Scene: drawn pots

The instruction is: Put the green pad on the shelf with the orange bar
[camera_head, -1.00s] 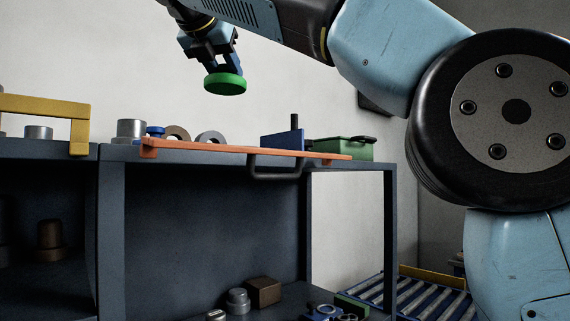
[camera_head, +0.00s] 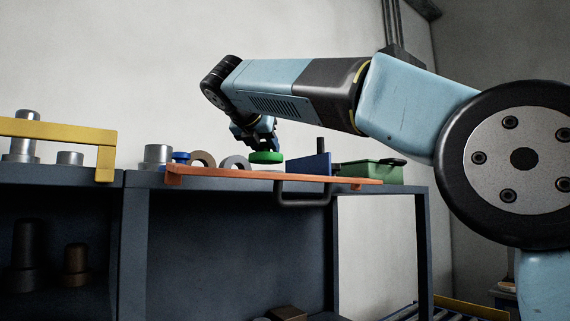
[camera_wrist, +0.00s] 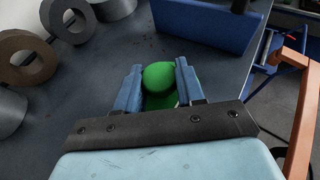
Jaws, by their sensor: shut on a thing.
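The green pad (camera_head: 266,157) is a round disc with a knob, held low over the top shelf (camera_head: 150,181) behind the orange bar (camera_head: 262,175). My gripper (camera_head: 256,144) is above it, and in the wrist view my gripper (camera_wrist: 160,82) has its blue fingers closed on the knob of the green pad (camera_wrist: 158,76). The orange bar also shows at the right of the wrist view (camera_wrist: 301,125). I cannot tell whether the pad touches the shelf; the bar partly hides the gap.
Grey (camera_head: 234,162) and brown rings (camera_head: 203,160) stand left of the pad. A blue block (camera_head: 317,163) and a green box (camera_head: 372,171) stand to its right. A yellow bar (camera_head: 60,130) fronts the neighbouring shelf. Dark shelf surface shows bare around the pad.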

